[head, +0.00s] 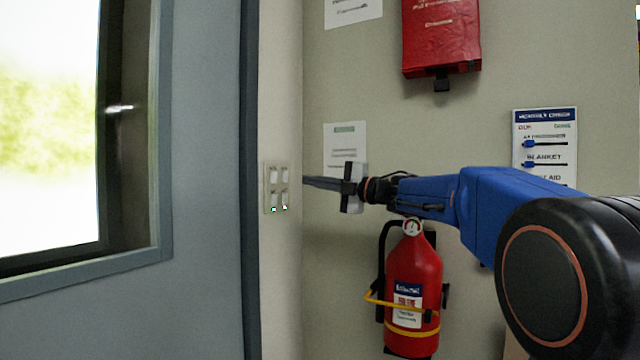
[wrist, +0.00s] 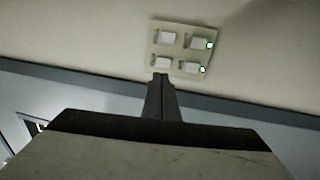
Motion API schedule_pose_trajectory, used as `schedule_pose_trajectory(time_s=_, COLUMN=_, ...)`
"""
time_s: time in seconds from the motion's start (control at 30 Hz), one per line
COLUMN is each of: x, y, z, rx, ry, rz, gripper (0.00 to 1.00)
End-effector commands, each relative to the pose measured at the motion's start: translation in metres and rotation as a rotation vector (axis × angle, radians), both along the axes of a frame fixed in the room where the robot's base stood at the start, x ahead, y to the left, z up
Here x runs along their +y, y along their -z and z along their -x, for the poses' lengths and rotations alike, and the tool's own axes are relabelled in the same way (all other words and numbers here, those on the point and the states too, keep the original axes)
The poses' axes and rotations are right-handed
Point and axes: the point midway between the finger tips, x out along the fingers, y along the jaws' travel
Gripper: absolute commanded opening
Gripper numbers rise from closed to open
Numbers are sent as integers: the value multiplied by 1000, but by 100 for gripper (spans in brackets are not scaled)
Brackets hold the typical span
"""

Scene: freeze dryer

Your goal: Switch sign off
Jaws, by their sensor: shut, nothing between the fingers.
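A pale switch panel (head: 277,189) with several white rocker switches is on the narrow wall beside the door frame. Two small indicator lights glow along its lower edge in the head view. The panel (wrist: 181,49) also shows in the wrist view, with the lights on its right side. My gripper (head: 308,181) is shut and empty, its fingers pointing left at the panel. In the wrist view my fingertips (wrist: 160,78) are at the panel's lower-left edge, close to one switch. I cannot tell whether they touch it. No sign is clearly identifiable.
A blue-grey door (head: 205,250) with a window is at the left. A red fire extinguisher (head: 413,280) hangs on the wall below my arm. A red fire blanket pouch (head: 441,35) hangs above, and a notice board (head: 544,125) is at the right.

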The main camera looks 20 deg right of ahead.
Motion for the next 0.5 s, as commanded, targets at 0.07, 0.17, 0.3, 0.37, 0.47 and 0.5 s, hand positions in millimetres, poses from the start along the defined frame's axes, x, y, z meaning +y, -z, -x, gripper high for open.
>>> schedule_pose_trajectory(time_s=0.07, x=11, y=-2, z=-11, rx=0, ry=-3, rz=0, gripper=0)
schedule_pose_trajectory(time_s=0.17, x=22, y=-4, z=-24, rx=0, ry=-3, rz=0, gripper=0)
schedule_pose_trajectory(time_s=0.3, x=37, y=-6, z=-42, rx=0, ry=-3, rz=0, gripper=0)
schedule_pose_trajectory(time_s=0.37, x=44, y=-8, z=-49, rx=0, ry=-3, rz=0, gripper=0)
schedule_pose_trajectory(time_s=0.47, x=51, y=-9, z=-58, rx=0, ry=-2, rz=0, gripper=0)
schedule_pose_trajectory(time_s=0.5, x=54, y=-10, z=-61, rx=0, ry=-2, rz=0, gripper=0)
